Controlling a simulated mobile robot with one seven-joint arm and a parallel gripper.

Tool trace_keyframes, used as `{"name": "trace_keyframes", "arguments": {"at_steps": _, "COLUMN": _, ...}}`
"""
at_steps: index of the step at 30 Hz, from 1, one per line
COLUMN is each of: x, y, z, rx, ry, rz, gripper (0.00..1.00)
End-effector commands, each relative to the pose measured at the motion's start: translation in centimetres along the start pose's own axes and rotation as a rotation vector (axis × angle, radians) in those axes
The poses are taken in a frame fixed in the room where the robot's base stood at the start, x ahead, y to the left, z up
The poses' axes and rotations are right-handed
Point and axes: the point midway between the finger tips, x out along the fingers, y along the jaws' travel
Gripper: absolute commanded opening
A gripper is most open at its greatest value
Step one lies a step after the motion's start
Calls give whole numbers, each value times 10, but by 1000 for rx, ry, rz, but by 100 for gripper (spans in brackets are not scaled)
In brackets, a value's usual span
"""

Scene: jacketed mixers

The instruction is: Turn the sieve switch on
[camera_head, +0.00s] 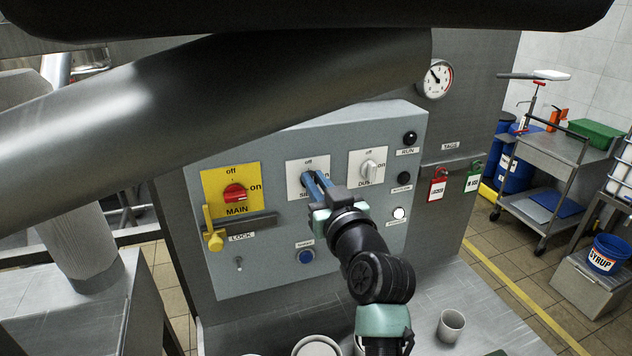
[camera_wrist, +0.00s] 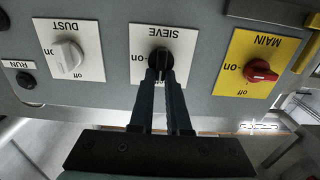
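The sieve switch (camera_wrist: 159,57) is a black knob on a white plate in the middle of the grey control panel. In the wrist view, which shows the panel upside down, its handle lies in line with my fingers, towards the "off" side of the plate. My gripper (camera_head: 316,181) is at this knob, with its two blue fingers (camera_wrist: 160,80) one on each side of the handle. The narrow gap between them matches the handle's width, so they appear shut on it. The fingers hide most of the knob in the head view and cover the "off" mark in the wrist view.
Lamps line the panel's right edge. A cup (camera_head: 451,325) stands on the counter below.

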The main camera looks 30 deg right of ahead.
Motion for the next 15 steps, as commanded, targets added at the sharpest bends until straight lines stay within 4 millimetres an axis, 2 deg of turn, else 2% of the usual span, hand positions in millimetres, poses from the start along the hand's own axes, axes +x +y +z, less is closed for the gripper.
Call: {"name": "trace_keyframes", "arguments": {"at_steps": 15, "x": 0, "y": 1, "z": 0, "rx": 33, "ry": 0, "rz": 0, "gripper": 0}}
